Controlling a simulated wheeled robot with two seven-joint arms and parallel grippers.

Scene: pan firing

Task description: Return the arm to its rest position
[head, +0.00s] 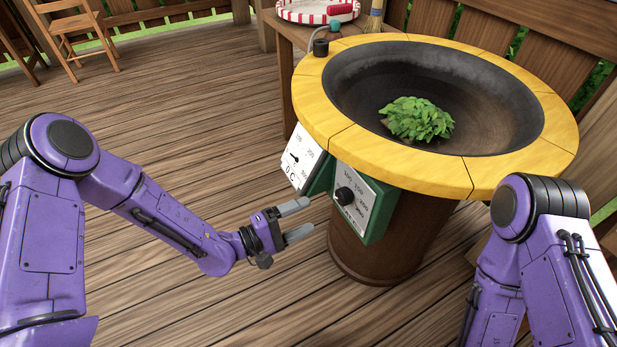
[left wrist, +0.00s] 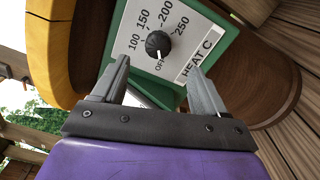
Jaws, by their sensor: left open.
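My left gripper (head: 295,220) is open and empty in the head view, with its fingers pointing right, to the left of the green heat control box (head: 372,207). The box has a black knob (head: 345,195) on a white dial face and is mounted below the yellow rim of the pan stand. In the left wrist view, the open fingers (left wrist: 160,88) stand apart below the dial, and the knob (left wrist: 158,44) shows beyond them. The "OFF" mark is just under the knob. My right arm shows at the right of the head view, but its gripper is out of sight.
A dark pan (head: 480,95) with green leaves (head: 418,119) sits in the yellow rim (head: 400,160). A second white dial panel (head: 303,158) is beside the control box. A wooden table holds a red-and-white tray (head: 316,17). The wooden floor at left is clear; a chair (head: 75,38) stands far back.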

